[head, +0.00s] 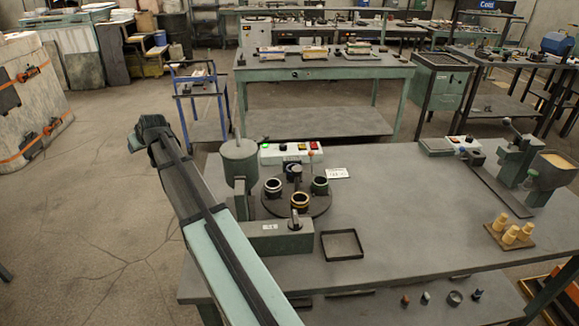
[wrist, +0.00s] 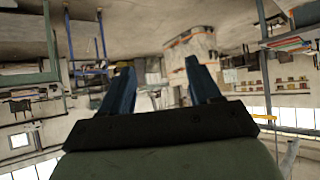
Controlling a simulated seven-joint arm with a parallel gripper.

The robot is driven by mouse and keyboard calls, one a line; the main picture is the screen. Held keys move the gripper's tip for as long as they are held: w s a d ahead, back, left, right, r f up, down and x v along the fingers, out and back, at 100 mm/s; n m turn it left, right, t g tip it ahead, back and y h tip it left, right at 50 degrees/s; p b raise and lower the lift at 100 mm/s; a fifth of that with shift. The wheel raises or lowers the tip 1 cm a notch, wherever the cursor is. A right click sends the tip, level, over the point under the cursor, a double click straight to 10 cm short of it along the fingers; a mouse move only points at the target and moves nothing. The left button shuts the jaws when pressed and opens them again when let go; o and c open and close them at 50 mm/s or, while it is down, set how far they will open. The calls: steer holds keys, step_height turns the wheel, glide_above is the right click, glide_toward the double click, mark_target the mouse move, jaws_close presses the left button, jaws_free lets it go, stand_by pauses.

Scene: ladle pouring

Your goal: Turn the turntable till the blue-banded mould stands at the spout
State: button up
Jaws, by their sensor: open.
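The round dark turntable (head: 322,207) stands on the bench with several small cup-like moulds on it. The front mould (head: 300,201) has a yellow band, the right one (head: 320,186) a green band, and the left one (head: 272,188) a pale band. No blue band can be made out; the back of the turntable is partly hidden by a dark post (head: 296,174). A grey-green pot (head: 239,160) stands over its left side; its spout is not clear. My gripper (wrist: 160,70) is open and empty in the wrist view, away from the turntable.
A control box (head: 291,154) with coloured buttons stands behind the turntable. An empty black square frame (head: 342,258) lies in front. Yellow pieces on a board (head: 510,234) and another machine (head: 515,158) stand at the right. The bench middle (head: 415,210) is clear.

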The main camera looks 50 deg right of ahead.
steer(key=s+d+r+g+h, duration=0.1)
steer(key=s+d+r, duration=0.4)
steer(key=s+d, duration=0.7)
steer(key=s+d+r, duration=0.5)
steer(key=s+d, duration=0.7)
steer(key=d, duration=0.1)
steer(key=g+y, duration=0.2)
steer(key=g, duration=0.3)
glide_toward(297, 168)
steer(key=shift+n, duration=0.4)
steer(key=x, duration=0.8)
steer(key=shift+f, duration=0.4)
jaws_close()
